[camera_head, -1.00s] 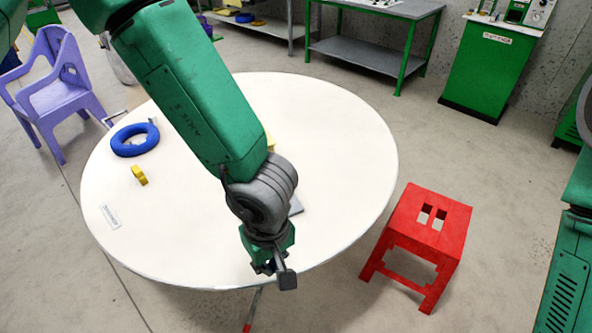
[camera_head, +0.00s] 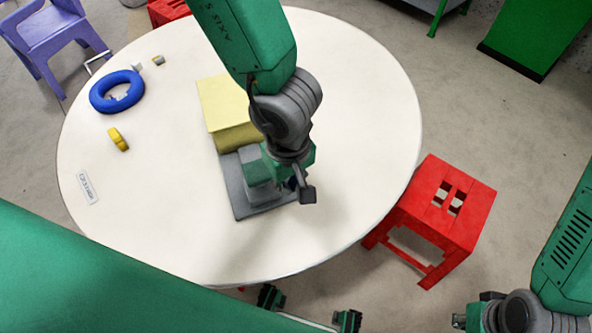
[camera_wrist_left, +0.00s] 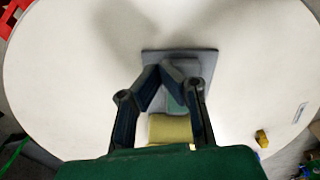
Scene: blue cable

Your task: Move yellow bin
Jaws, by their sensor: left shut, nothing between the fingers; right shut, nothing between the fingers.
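The yellow bin (camera_head: 226,106) stands on the white round table, right behind a grey plate (camera_head: 243,207) with a grey block on it. My left arm covers the bin's right side. In the left wrist view the bin (camera_wrist_left: 170,129) shows between my fingers, near the bottom. My left gripper (camera_head: 306,188) is over the right part of the grey plate, shut and empty, in front of and to the right of the bin. In the left wrist view its fingertips (camera_wrist_left: 163,72) meet over the plate. My right gripper (camera_head: 468,318) is at the lower right, off the table, shut and empty.
A blue cable ring (camera_head: 98,98) and a small yellow piece (camera_head: 119,139) lie on the table (camera_head: 160,230) at left. A red stool (camera_head: 440,212) stands by its right edge, a purple chair (camera_head: 48,36) at upper left. The table's front and right are mostly clear.

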